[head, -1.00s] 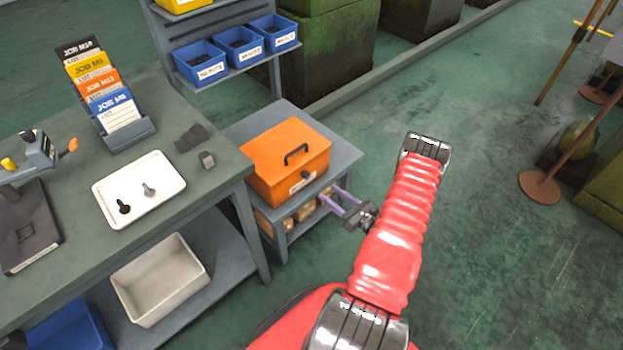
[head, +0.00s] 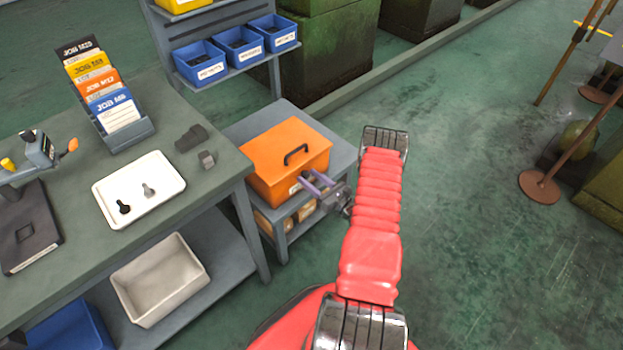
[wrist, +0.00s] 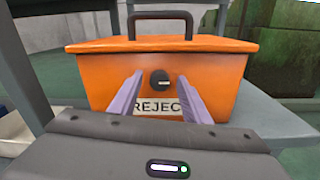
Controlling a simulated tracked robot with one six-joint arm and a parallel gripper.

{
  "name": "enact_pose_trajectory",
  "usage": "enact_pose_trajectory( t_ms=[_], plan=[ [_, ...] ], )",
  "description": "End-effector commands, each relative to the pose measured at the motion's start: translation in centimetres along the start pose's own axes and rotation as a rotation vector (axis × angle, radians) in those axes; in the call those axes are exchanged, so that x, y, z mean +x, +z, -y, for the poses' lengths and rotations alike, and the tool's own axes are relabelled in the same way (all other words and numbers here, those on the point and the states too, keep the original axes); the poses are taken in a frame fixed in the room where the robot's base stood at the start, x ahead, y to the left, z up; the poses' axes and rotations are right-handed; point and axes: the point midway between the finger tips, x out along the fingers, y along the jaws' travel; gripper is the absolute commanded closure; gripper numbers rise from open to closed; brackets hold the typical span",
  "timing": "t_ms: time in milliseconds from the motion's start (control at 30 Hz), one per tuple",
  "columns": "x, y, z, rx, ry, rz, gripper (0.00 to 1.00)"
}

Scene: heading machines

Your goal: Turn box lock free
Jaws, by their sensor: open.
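The orange box (head: 285,157) stands closed on a small grey side table, with a dark handle on its lid. In the wrist view the orange box (wrist: 220,75) faces me, with a round black lock (wrist: 160,81) on its front above a white label reading "REJEC", the rest hidden by a finger. A short light mark on the lock lies about level. My gripper (head: 314,184) is in front of the box's front face. In the wrist view my gripper (wrist: 160,95) is open, its two purple fingers either side of the lock. Whether they touch the box I cannot tell.
The side table (head: 343,158) has a lower shelf with tan items. To the left, a workbench (head: 215,190) holds a white tray (head: 165,167) with two bolts, job cards and a gauge. Blue bins (head: 240,45) hang behind. Open floor lies right.

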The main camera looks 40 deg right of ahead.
Motion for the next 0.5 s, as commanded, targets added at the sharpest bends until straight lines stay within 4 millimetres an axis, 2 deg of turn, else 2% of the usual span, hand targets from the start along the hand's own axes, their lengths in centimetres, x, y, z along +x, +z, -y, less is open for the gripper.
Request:
enact_pose_trajectory(
  t_ms=[133, 500],
  plan=[
    [-0.02, 0.0, 0.0, 0.0, 0.0, 0.0, 0.56],
    [-0.04, 0.0, 0.0, 0.0, 0.0, 0.0, 0.83]
  ],
)
